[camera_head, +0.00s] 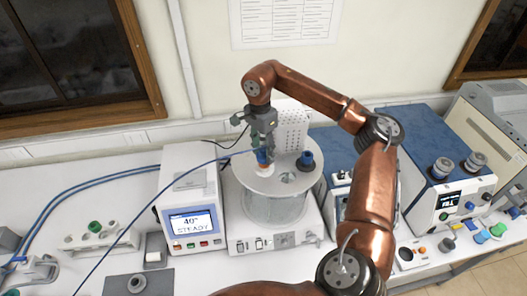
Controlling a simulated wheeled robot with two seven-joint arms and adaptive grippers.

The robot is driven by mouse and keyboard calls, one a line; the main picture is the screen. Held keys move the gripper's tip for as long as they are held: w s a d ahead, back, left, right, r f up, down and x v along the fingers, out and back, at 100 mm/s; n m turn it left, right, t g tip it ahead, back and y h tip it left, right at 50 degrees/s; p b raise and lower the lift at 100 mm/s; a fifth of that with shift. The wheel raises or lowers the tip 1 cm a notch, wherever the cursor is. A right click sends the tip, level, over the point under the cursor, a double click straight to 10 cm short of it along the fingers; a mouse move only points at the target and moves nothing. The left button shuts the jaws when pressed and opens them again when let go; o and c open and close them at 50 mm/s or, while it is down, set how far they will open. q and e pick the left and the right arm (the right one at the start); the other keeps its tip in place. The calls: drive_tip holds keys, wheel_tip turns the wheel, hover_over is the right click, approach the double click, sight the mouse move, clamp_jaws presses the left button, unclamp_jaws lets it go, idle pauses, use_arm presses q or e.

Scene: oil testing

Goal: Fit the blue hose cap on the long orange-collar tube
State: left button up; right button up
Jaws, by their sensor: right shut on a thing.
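My right gripper (262,148) points down over the lid of the round bath (275,205). It is shut on the blue hose cap (262,157), from which a thin blue hose trails to the lower left. Directly below the cap, a pale collar with an orange tint (265,169) stands on the lid, likely the top of the long orange-collar tube. The cap looks very close to the collar or on it; I cannot tell whether it is seated. The tube's length is not clearly visible. My left gripper is not in view.
A dark blue fitting (305,161) stands on the lid to the right. A display unit (188,210) is left of the bath. A white rack (97,237) is on the left bench. Blue and white instruments (447,180) fill the right side.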

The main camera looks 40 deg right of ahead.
sight(262, 150)
drive_tip(key=shift+f+b, duration=0.35)
drive_tip(key=shift+f, duration=0.25)
drive_tip(key=o, duration=0.9)
drive_tip(key=shift+r, duration=0.15)
drive_tip(key=r+p, duration=0.4)
drive_tip(key=r, duration=0.1)
drive_tip(key=r+p, duration=0.2)
drive_tip(key=r, duration=0.1)
drive_tip(key=shift+w+p, duration=0.3)
drive_tip(key=shift+w+r, duration=0.1)
drive_tip(key=shift+r, duration=1.25)
